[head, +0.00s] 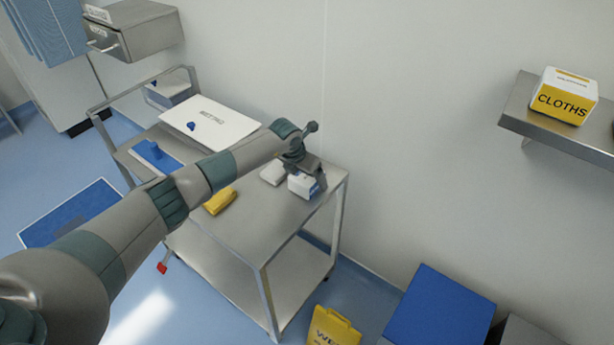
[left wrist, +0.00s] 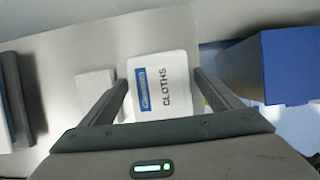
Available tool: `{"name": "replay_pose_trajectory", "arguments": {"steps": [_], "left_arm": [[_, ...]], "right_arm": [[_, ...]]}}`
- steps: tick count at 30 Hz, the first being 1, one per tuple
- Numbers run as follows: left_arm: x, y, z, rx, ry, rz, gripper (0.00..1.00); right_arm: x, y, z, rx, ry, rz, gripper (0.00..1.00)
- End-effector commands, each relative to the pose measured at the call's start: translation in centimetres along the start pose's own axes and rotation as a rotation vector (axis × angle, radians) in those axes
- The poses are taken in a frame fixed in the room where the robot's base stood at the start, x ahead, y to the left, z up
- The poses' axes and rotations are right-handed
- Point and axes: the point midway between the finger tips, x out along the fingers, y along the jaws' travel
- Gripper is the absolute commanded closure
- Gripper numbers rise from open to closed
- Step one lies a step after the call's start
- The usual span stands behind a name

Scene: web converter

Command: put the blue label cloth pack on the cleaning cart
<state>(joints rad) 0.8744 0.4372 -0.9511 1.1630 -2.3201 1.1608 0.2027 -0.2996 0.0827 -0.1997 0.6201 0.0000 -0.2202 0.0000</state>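The blue label cloth pack (head: 302,186) is a white box with a blue label, on the right end of the cleaning cart's top (head: 250,224). In the left wrist view the pack (left wrist: 160,88) shows its blue label and the word CLOTHS. My left gripper (head: 308,179) is over it, pointing down. Its fingers (left wrist: 160,80) stand on both sides of the pack, with narrow gaps showing, so it looks open around the pack. The gripper partly hides the pack in the head view. My right gripper is not in view.
A white block (head: 273,173) lies beside the pack, and a yellow one (head: 220,200) nearer. A white-lidded bin (head: 210,124) stands at the cart's left. A yellow-label cloth pack (head: 564,97) sits on a wall shelf (head: 515,110). A blue-topped box (head: 440,308) stands right of the cart.

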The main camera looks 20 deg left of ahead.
Motion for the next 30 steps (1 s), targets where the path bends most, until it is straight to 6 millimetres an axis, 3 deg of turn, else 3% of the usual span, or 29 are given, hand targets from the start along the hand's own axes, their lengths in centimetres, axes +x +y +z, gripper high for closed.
{"name": "replay_pose_trajectory", "arguments": {"steps": [16,23,30], "left_arm": [[-1.3,0.1,0.1,0.001,-0.002,0.0,0.15],[-4.1,0.1,0.2,0.001,-0.004,0.0,0.15],[-8.3,0.1,0.1,0.002,-0.004,0.001,0.15]], "right_arm": [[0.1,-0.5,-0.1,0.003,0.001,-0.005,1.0],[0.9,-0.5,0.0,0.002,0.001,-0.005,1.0],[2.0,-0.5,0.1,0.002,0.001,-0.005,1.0]]}}
